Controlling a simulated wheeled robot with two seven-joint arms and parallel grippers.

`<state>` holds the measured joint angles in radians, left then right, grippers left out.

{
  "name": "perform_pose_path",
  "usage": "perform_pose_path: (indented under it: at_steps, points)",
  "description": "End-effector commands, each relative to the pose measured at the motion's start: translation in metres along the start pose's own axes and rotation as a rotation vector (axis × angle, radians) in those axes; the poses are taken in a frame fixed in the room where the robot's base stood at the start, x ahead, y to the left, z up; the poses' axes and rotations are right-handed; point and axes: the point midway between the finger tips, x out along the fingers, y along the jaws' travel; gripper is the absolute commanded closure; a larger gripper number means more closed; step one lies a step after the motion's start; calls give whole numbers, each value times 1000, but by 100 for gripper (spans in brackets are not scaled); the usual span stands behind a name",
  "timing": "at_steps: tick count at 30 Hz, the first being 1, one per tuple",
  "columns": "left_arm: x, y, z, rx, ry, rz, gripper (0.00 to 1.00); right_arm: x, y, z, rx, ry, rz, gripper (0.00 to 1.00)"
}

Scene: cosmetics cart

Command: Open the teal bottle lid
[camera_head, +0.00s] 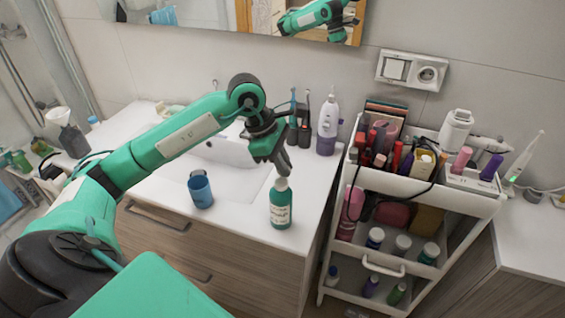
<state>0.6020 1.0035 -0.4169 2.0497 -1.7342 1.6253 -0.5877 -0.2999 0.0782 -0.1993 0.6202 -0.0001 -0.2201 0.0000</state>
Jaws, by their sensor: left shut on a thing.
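The teal bottle (281,210) stands upright on the white countertop near its front right edge. It has a white label and a pale lid (281,184) on top. My left gripper (283,169) points down from above and is shut on the lid, its fingertips at the top of the bottle. The fingers are dark and small, so the exact contact is hard to make out. The lid sits on the bottle neck with no gap that I can see. My right gripper is not in view.
A blue cup (201,190) stands left of the bottle, by the sink (226,152). The crowded cosmetics cart (473,204) is to the right. A mirror (220,18) hangs at the back.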

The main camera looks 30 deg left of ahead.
Motion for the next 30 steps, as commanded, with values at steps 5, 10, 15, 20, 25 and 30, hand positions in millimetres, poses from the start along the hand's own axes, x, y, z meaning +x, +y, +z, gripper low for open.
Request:
perform_pose_path:
  at_steps: [5, 10, 15, 20, 25, 30]
  points:
    - [0, 8, 1, -57, -2, -135, 100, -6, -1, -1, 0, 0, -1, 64]
    - [2, 12, 0, -103, -2, -249, 100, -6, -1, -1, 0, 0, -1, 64]
    - [4, 15, -1, -139, -2, -334, 100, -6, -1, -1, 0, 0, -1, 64]
    - [6, 16, -2, -159, -1, -386, 100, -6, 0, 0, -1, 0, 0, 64]
    - [6, 18, -2, -169, -1, -411, 100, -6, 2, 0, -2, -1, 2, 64]
    - [7, 17, -2, -171, -1, -417, 100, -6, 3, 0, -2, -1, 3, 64]
